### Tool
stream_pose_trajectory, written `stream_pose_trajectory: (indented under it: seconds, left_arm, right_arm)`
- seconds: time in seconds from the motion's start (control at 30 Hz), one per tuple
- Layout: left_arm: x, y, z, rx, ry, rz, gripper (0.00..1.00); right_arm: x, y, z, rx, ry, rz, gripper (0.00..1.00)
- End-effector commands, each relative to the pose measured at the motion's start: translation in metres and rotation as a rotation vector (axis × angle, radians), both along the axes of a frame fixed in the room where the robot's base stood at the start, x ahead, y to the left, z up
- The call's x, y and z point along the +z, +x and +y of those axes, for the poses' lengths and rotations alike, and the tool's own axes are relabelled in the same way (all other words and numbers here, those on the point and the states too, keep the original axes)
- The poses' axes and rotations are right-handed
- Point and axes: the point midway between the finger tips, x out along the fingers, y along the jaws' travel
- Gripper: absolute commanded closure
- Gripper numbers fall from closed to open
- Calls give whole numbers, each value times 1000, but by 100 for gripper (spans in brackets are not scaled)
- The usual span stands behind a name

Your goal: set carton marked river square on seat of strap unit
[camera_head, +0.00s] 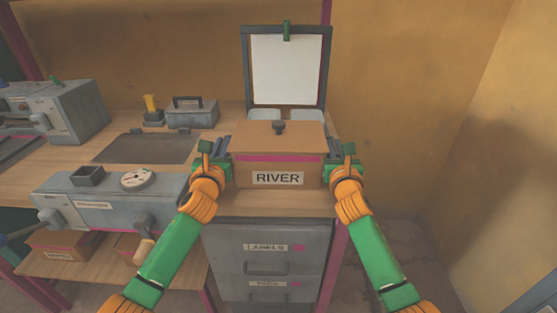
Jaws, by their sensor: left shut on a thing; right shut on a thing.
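The brown carton marked RIVER (278,165) is in the middle of the view, with a pink band, a white label on its front and a dark knob on top. My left gripper (221,152) is shut on its left side, and my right gripper (338,153) is shut on its right side. The carton looks upright and roughly square to the bench; whether it touches the bench top is hard to tell. No strap unit is labelled in view. A grey machine with a dial (105,208) stands to the left, beside a dark flat plate (148,147).
Behind the carton an upright white panel in a dark frame (287,70) stands over pale trays (264,115). A grey box (192,112) and another grey machine (55,112) stand on the bench. Grey drawers (265,247) are below. Open floor lies to the right.

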Motion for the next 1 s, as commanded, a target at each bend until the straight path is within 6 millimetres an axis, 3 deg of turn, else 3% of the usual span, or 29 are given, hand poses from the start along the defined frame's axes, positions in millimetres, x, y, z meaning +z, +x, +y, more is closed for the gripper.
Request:
stream_pose_trajectory:
  seconds: [0.17,0.5,1.0]
  left_arm:
    - [3,0,1,4,1,1,100]
    - [54,0,1,4,1,0,100]
    - [50,0,1,4,1,0,100]
  right_arm:
    - [3,0,0,1,0,1,100]
    - [54,0,0,1,0,0,100]
    - [50,0,0,0,0,0,100]
